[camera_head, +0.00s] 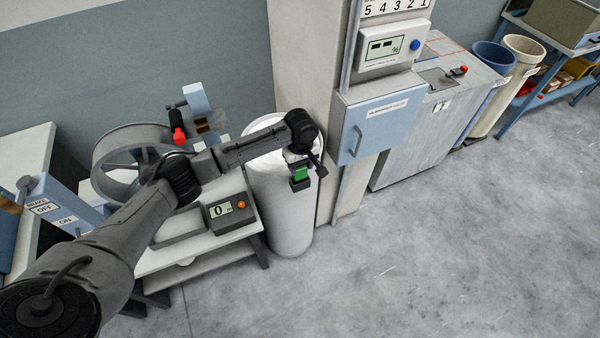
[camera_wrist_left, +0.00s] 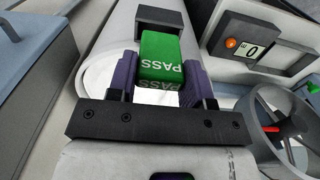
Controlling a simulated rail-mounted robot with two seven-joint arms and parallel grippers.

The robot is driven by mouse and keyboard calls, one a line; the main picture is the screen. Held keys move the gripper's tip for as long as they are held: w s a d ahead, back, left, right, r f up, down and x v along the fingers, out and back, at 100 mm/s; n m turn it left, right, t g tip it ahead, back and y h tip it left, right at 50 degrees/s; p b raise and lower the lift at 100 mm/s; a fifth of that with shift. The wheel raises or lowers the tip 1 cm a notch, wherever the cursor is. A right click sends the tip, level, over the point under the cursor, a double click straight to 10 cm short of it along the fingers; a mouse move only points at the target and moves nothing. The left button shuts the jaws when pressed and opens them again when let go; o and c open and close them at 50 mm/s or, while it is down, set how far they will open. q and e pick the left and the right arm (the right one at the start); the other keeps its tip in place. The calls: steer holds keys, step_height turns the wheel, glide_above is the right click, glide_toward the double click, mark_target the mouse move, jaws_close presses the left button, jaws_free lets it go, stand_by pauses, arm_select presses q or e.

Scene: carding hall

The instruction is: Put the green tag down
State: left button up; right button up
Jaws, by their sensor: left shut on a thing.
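The green tag (camera_wrist_left: 163,58), lettered PASS, is between the fingers of my left gripper (camera_wrist_left: 158,82) in the left wrist view. The gripper is shut on it. Whether the tag touches the can cannot be told. My right gripper is in neither view.
A white bench (camera_head: 205,240) with a large wheel (camera_head: 125,160) and a display box (camera_head: 230,210) reading 0 stands left of the can. A blue wall box (camera_head: 378,125) is close on the right. A grey cabinet (camera_head: 425,140) stands beyond. The floor (camera_head: 460,250) at front right is clear.

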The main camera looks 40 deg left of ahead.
mark_target(300, 172)
arm_select(q)
steer(key=shift+w+a+f, duration=0.2)
steer(key=shift+a+f, duration=0.05)
steer(key=shift+f+b, duration=0.3)
steer(key=shift+f, duration=1.7)
steer(key=o, duration=0.9)
steer(key=shift+f, duration=0.1)
